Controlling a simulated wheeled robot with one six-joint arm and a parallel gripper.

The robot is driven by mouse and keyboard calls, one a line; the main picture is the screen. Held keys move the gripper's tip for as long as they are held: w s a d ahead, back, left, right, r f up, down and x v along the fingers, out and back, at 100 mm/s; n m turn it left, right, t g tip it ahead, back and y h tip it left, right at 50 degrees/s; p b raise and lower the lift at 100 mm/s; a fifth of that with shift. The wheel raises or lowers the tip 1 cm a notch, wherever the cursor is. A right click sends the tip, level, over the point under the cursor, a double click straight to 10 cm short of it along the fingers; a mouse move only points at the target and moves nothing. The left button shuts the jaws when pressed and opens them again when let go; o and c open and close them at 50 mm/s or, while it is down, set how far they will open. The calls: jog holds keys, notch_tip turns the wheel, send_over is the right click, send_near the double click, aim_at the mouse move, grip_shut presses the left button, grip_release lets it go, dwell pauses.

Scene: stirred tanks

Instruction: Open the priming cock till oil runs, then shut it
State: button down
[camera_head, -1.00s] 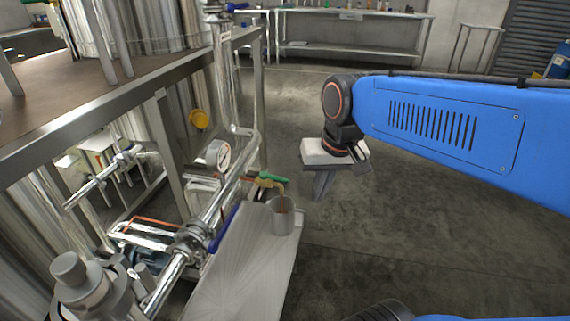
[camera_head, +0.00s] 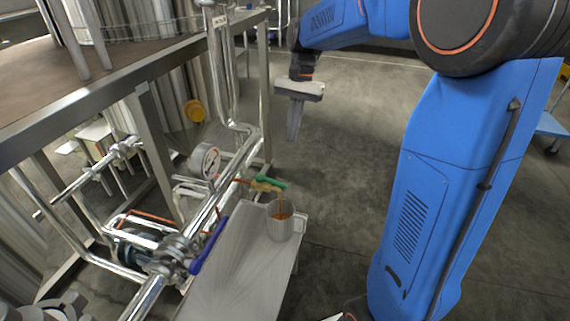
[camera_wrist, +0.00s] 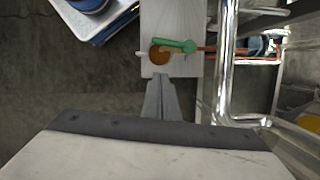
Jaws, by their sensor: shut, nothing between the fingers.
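The priming cock (camera_head: 266,187) has a green lever (camera_head: 270,182) lying along its body. A brown oil stream (camera_head: 281,207) falls from its spout into a grey cup (camera_head: 279,229), which holds brown oil. In the wrist view the green lever (camera_wrist: 177,46) partly covers the oil in the cup (camera_wrist: 158,58). My gripper (camera_head: 292,138) points down, shut and empty, in the air beyond the cock in the head view. In the wrist view its fingertips (camera_wrist: 160,79) show just below the cup and lever, apart from the lever.
The cup stands on a pale bench (camera_head: 235,270). A pressure gauge (camera_head: 205,160), steel pipes and a blue lever (camera_head: 209,246) crowd the left of the cock. A steel platform edge (camera_head: 120,82) rises behind. The floor (camera_head: 345,150) to the right is clear.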

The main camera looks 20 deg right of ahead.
aim_at(275, 182)
jog(key=s+a+x, duration=0.1)
jog(key=a+x, duration=0.1)
jog(key=x, duration=1)
jog(key=shift+r, duration=0.4)
jog(key=shift+a+m, duration=0.1)
jog(key=shift+m, duration=0.2)
